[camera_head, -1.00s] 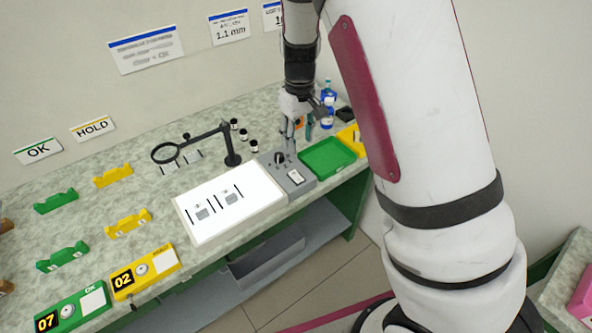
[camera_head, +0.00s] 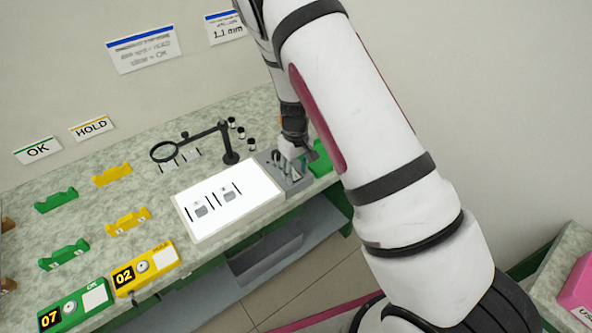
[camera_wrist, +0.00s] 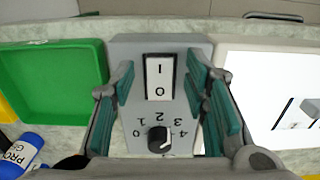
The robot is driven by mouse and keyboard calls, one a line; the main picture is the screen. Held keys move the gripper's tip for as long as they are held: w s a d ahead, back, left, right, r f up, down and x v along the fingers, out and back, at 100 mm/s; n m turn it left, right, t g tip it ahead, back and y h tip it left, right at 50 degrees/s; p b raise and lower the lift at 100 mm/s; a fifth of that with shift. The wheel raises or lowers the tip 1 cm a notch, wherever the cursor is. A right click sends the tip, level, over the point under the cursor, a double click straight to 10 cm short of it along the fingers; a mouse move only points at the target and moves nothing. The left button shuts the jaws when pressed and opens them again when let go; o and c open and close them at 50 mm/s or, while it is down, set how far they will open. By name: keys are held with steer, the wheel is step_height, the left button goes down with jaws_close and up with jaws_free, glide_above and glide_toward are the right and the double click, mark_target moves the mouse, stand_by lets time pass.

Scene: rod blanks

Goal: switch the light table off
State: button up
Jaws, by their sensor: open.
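The light table (camera_head: 258,197) glows white on the bench in the head view; part of its lit panel also shows at the right of the wrist view (camera_wrist: 255,85). Its grey control box (camera_head: 294,188) adjoins it on the right. In the wrist view the box carries a white rocker switch (camera_wrist: 159,77) marked I and O, and a black dial (camera_wrist: 158,138) with numbers. My gripper (camera_wrist: 165,90) is open and empty, its teal-padded fingers on either side of the switch and dial. In the head view my gripper (camera_head: 291,162) is over the box, partly hiding it.
A green tray (camera_wrist: 50,80) lies beside the box, partly behind my arm in the head view. Small rods and grey patches lie on the lit panel. A magnifier on a stand (camera_head: 229,150) rises behind the table. A blue bottle (camera_wrist: 22,150) is near the tray.

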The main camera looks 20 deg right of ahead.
steer(key=shift+f, duration=0.1)
jaws_close()
steer(key=w+g+b, duration=0.1)
steer(key=b, duration=0.1)
steer(key=shift+a+f+b, duration=0.1)
steer(key=shift+a+b, duration=0.05)
steer(key=shift+b, duration=0.25)
steer(key=shift+r+g+h+b, duration=0.2)
steer(key=shift+g+h+b, duration=0.3)
steer(key=shift+g+b, duration=0.45)
steer(key=shift+s, duration=0.1)
jaws_free()
steer(key=d+v, duration=0.1)
steer(key=v, duration=1.1)
steer(key=shift+a, duration=0.45)
